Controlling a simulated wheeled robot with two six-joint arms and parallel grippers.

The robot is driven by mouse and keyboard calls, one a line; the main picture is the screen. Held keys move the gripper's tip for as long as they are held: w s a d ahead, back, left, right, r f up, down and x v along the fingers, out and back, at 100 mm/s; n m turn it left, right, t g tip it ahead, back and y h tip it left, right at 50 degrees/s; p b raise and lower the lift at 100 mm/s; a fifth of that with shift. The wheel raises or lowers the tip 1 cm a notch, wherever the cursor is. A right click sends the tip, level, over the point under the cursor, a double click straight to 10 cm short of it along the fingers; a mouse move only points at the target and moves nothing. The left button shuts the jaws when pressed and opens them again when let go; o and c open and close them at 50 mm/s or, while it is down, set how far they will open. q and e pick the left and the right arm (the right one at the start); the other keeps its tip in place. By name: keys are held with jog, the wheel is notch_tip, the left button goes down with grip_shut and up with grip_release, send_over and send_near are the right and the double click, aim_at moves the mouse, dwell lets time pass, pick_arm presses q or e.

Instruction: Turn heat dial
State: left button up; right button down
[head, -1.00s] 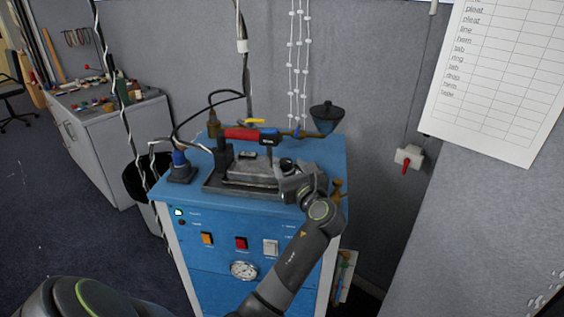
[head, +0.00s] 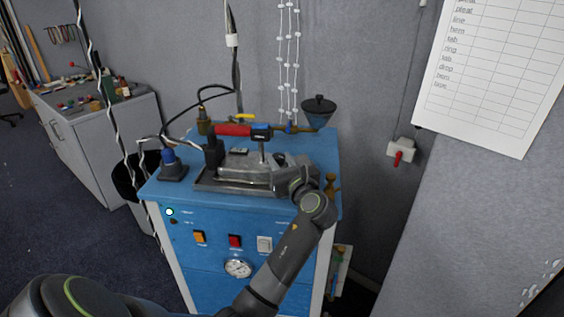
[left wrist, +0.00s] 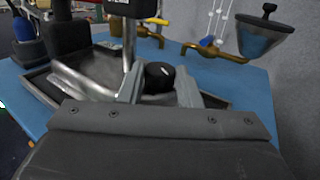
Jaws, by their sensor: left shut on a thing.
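The heat dial (left wrist: 160,75), a black knob with a white mark, sits on the grey metal iron, between the two fingers of my left gripper (left wrist: 160,88) in the left wrist view. The fingers are shut on it from both sides. In the head view my left gripper (head: 283,179) is at the right end of the iron (head: 245,168) and hides the dial. The iron rests in a dark tray (head: 205,184) on the blue steam station (head: 325,150). My right gripper is in neither view.
A red-handled valve (head: 232,130) and a dark funnel (head: 318,110) stand behind the iron. A blue-topped bottle (head: 170,163) is to its left. Cables hang at the left and above. The station's front has switches and a gauge (head: 238,268).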

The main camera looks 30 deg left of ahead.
pick_arm(q)
jog(key=shift+r+t+p, duration=0.15)
jog(key=shift+t+p, duration=0.15)
jog(key=shift+p, duration=0.25)
jog(key=m+t+h+p, duration=0.2)
jog(key=h+p, duration=0.1)
jog(key=p, duration=0.1)
jog(key=a+m+t+h+p, duration=0.1)
jog(key=m+t+h+p, duration=0.1)
jog(key=p, duration=0.2)
jog(key=s+m+t+h+p, duration=0.1)
jog(key=m+t+h+p, duration=0.1)
jog(key=m+h+p, duration=0.1)
jog(key=shift+a+r+h+p, duration=0.1)
jog(key=shift+a+h+p, duration=0.15)
jog(key=shift+p, duration=0.45)
jog(key=shift+a+f+m+t+h+p, duration=0.1)
jog(key=shift+m+t+h+p, duration=0.2)
jog(key=shift+m+h+p, duration=0.5)
jog(key=shift+a+f+m+t+h+p, duration=0.1)
jog(key=shift+m+t+h+p, duration=0.25)
jog(key=shift+h, duration=0.7)
jog(key=o, duration=1)
jog(key=shift+d, duration=0.1)
jog(key=shift+f, duration=0.1)
